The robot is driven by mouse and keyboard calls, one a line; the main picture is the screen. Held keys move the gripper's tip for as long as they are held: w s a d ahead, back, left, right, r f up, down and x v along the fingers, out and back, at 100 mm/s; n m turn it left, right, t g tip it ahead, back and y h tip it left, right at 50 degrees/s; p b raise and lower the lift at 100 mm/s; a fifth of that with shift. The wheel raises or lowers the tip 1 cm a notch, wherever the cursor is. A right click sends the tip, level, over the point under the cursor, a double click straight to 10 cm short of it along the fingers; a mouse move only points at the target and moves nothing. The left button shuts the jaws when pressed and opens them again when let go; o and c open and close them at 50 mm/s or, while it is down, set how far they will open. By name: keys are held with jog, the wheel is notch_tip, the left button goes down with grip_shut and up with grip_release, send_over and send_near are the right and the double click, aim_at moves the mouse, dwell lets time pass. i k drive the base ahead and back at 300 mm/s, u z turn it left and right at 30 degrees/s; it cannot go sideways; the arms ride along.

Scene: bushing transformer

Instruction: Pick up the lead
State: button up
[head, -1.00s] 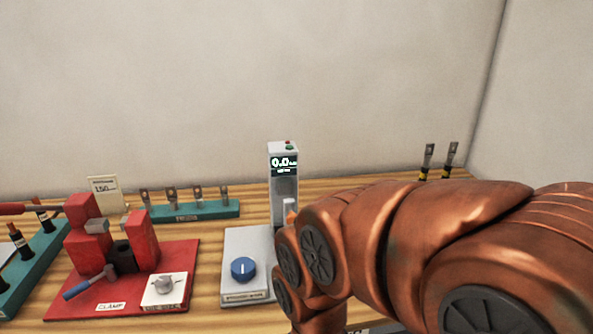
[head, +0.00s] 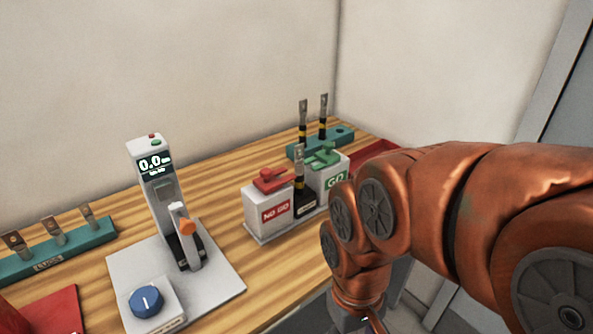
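Two black leads with yellow bands and metal lugs on top (head: 303,122) (head: 323,118) stand upright in a teal rack (head: 346,135) at the back right. A similar black, yellow-banded piece with a metal lug (head: 299,182) stands between the red-topped NO GO box (head: 266,208) and the green-topped GO box (head: 332,180). I cannot tell which one the task calls the lead. My arm comes in from the right and bends down in front of the boxes. My gripper (head: 370,325) is at the bottom edge, mostly cut off, so its fingers and any held thing cannot be made out.
A teal lug rack (head: 75,250) is at the left. A red tray (head: 375,156) lies partly behind my arm. Bare wood shows between tester and boxes.

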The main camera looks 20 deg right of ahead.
aim_at(299, 183)
jog(key=z, duration=0.05)
jog(key=k, duration=0.55)
jog(key=u, duration=0.85)
jog(key=i, duration=0.85)
jog(key=z, duration=0.15)
